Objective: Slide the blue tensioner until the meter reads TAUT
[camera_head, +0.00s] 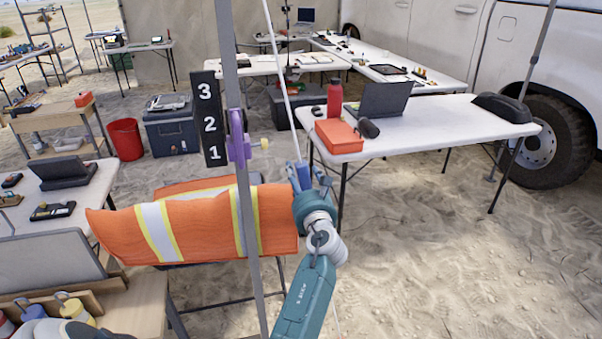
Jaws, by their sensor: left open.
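A blue piece (304,174), which looks like the tensioner, sits at the lower end of a slanting white line (283,80). My left gripper (308,183) is open at the blue piece, with its fingers around or beside it; I cannot tell whether they touch it. Its teal arm comes up from the bottom centre. A purple slider (238,140) with a small yellow knob is on a grey upright pole (229,60), beside a black board (208,118) marked 3, 2, 1. I see no readable meter or TAUT label. My right gripper is not in view.
An orange vest (185,228) with reflective stripes lies behind the pole and beside my gripper. A white table (430,125) with a laptop, red bottle and orange box stands behind, to the right. Open sand (450,260) lies right of my arm.

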